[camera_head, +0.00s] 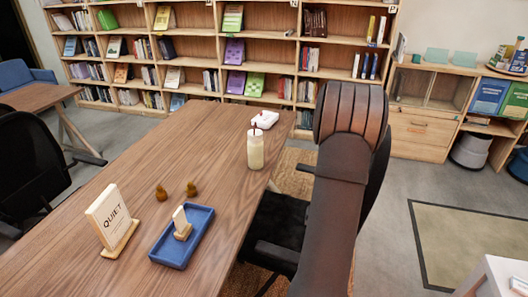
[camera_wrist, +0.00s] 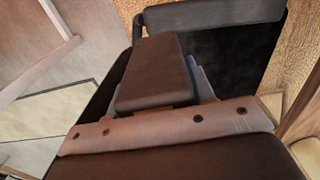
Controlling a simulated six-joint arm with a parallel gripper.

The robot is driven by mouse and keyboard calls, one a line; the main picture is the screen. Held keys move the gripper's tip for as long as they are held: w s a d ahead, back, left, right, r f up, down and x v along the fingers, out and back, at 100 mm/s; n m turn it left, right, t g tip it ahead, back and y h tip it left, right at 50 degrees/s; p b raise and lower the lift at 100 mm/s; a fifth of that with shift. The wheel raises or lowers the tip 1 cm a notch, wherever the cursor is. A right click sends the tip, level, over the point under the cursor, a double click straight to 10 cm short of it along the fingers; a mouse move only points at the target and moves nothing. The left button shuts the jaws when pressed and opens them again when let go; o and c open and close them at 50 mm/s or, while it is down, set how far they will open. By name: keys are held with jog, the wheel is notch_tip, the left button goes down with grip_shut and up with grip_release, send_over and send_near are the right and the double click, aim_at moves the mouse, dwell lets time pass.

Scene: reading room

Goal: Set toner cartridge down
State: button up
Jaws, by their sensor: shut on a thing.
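In the wrist view my gripper (camera_wrist: 158,70) shows as a dark brown block in front of a brown plate with screws. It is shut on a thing. A blue-grey piece (camera_wrist: 206,82) shows past the block's edge, and I take it to be part of the toner cartridge. Most of it is hidden, so its shape and tilt cannot be told. In the head view my arm covers the gripper and what it holds. No other toner cartridge can be made out on the wooden table (camera_head: 190,140).
A blue tray (camera_head: 165,250) holding a small stand, a QUIET sign (camera_head: 110,218), two small brown objects (camera_head: 176,191), a bottle (camera_head: 255,150) and a white item (camera_head: 265,119) are on the table. A black chair (camera_head: 270,225) is beside my arm. Shelves (camera_head: 205,75) stand behind.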

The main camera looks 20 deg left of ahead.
jog(key=w+a+r+n, duration=0.3)
jog(key=a+r+n, duration=0.1)
jog(key=a, duration=0.5)
jog(key=w+a+r+n, duration=0.3)
jog(key=a+r+n, duration=0.2)
jog(key=a, duration=0.5)
jog(key=w+a+r+n, duration=0.4)
jog(key=a+n, duration=0.4)
jog(key=a, duration=0.1)
jog(key=shift+a+r, duration=0.15)
jog(key=shift+r, duration=0.05)
jog(key=a+f, duration=0.3)
jog(key=a, duration=0.1)
jog(key=a+f, duration=0.6)
jog(key=a, duration=0.1)
jog(key=shift+s+a+f, duration=0.3)
jog(key=shift+s+f, duration=0.05)
jog(key=shift+f, duration=0.45)
